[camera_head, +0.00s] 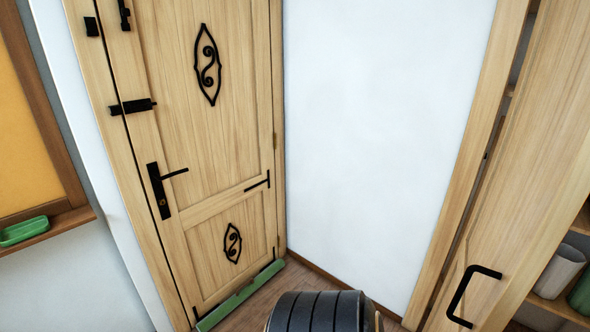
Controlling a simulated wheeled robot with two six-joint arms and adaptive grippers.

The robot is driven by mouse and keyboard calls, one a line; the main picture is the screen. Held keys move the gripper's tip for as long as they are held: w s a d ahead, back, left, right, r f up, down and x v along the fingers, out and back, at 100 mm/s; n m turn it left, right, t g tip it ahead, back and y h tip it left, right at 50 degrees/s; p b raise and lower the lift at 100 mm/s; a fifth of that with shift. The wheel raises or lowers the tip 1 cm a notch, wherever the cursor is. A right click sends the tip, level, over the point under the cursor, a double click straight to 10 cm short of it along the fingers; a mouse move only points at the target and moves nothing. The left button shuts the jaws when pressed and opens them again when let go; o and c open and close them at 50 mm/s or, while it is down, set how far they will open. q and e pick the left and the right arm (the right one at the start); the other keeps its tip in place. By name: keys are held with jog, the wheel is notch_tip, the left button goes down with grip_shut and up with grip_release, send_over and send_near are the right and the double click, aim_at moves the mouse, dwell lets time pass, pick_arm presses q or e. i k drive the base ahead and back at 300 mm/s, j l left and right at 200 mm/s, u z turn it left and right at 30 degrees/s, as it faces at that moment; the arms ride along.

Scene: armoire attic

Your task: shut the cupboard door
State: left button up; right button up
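The cupboard door (528,190) is a pale wooden panel at the right side of the head view. It carries a black bar handle (472,296) low down, near the bottom edge. The door stands open: shelves show past its right edge, and a narrow dark gap with more shelf shows between its left side and the wooden cupboard frame (466,170). How wide it is open is hard to tell. Neither of my grippers is in view, and nothing touches the door or handle in the visible part.
Shelves at right hold a pale cup (558,271) and a green vessel (581,295). A closed wooden room door (190,150) stands left, with a green strip (240,296) at its foot. A green dish (24,231) lies on the sill. A dark ribbed shape rises at bottom centre.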

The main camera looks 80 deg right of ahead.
aim_at(536, 183)
jog(key=z, duration=3)
jog(key=i+j+z, duration=0.1)
jog(key=z, duration=0.35)
jog(key=j+z, duration=0.35)
jog(key=z, duration=0.15)
jog(key=j+z, duration=0.25)
jog(key=z, duration=0.2)
jog(key=j, duration=0.4)
